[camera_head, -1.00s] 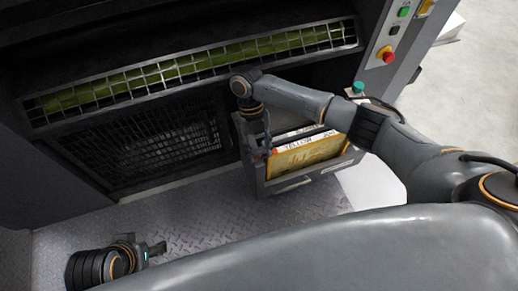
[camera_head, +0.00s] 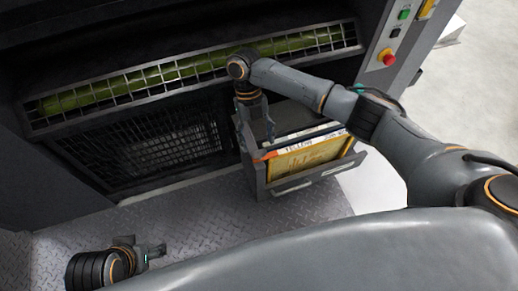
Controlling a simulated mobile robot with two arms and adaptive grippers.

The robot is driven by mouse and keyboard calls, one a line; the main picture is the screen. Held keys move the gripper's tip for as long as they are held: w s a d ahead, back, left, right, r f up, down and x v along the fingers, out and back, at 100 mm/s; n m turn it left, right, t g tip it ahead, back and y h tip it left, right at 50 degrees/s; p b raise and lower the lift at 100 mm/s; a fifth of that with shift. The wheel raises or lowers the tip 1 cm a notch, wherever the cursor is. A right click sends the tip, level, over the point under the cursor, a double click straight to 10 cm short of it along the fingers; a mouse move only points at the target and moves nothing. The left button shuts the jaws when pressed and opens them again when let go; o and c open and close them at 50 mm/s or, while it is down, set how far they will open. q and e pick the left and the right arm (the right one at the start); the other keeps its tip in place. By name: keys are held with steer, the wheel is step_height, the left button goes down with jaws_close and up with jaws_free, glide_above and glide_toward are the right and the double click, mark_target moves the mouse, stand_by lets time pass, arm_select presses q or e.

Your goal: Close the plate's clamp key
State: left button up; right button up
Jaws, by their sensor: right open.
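The yellow plate (camera_head: 312,158) with a white strip lettered "YELLOW" stands in an open grey drawer-like ink unit (camera_head: 290,184). A small orange-red part (camera_head: 266,156) shows at the plate's upper left corner; it may be the clamp key, but it is too small to tell its position. My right gripper (camera_head: 262,134) is open and points down just above this part, at the unit's left end. I cannot tell whether they touch. My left gripper (camera_head: 156,250) is low at the left, well away from the plate, and its jaw state is unclear.
Behind the unit is a dark machine with a long mesh guard (camera_head: 190,72) over a green roller and a lower grille (camera_head: 150,150). A control panel with a red button (camera_head: 389,59) is at the right. The metal tread floor (camera_head: 190,220) in front is clear.

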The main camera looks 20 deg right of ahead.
steer(key=v, duration=0.6)
steer(key=shift+r, duration=0.4)
steer(key=shift+w+f, duration=0.1)
